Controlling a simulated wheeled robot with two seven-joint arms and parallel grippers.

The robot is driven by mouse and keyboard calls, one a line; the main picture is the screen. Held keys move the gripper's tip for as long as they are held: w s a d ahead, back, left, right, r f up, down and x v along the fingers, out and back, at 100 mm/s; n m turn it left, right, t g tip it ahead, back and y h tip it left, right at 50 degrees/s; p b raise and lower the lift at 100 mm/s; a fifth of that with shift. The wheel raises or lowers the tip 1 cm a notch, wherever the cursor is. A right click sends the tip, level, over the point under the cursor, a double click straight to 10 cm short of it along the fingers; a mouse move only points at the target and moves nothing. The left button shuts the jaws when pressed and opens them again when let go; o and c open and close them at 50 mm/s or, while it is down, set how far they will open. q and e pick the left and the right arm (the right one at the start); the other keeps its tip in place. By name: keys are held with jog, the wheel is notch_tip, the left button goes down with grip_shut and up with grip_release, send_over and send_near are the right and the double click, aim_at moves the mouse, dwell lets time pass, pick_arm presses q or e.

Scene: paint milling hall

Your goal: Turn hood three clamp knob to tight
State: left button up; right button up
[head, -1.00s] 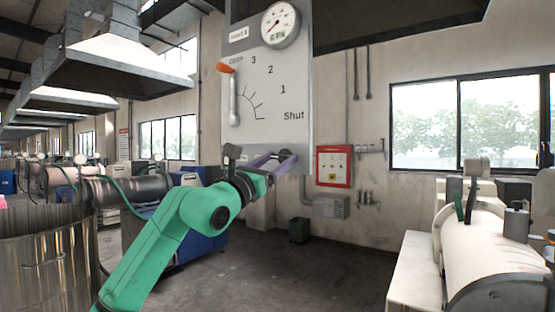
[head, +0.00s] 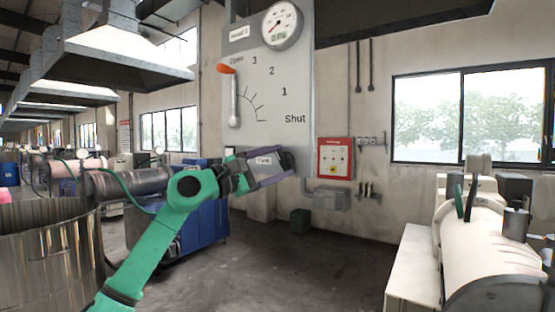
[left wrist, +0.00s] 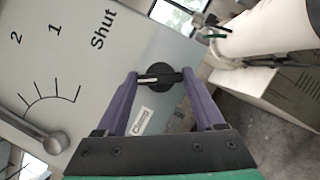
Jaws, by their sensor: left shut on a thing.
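The black round clamp knob (left wrist: 160,78) sits on the lower part of the grey hood panel (head: 270,110), beside a small label reading "Clamp" (left wrist: 143,121). My left gripper (head: 284,162), with purple fingers on a green arm, reaches the panel's lower edge. In the left wrist view the left gripper (left wrist: 161,75) has one finger on each side of the knob and is shut on it. A light bar crosses the knob's face. My right gripper is not in view.
Above the knob are a lever with an orange handle (head: 226,69), a scale from "Shut" upward and a round gauge (head: 282,25). A red-framed box (head: 334,157) hangs on the wall to the right.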

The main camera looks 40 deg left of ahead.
pick_arm(q)
jog(key=m+p, duration=0.1)
jog(key=m+g, duration=0.1)
jog(key=m, duration=0.1)
jog(key=m+p, duration=0.1)
jog(key=shift+a+r+m+g+p, duration=0.1)
jog(key=shift+r+m+g+p, duration=0.2)
jog(key=shift+g+p, duration=0.1)
jog(key=shift+f+m+g+p, duration=0.1)
jog(key=shift+m+g+p, duration=0.4)
jog(key=shift+m, duration=0.5)
jog(key=o, duration=1.4)
jog(key=shift+f, duration=0.1)
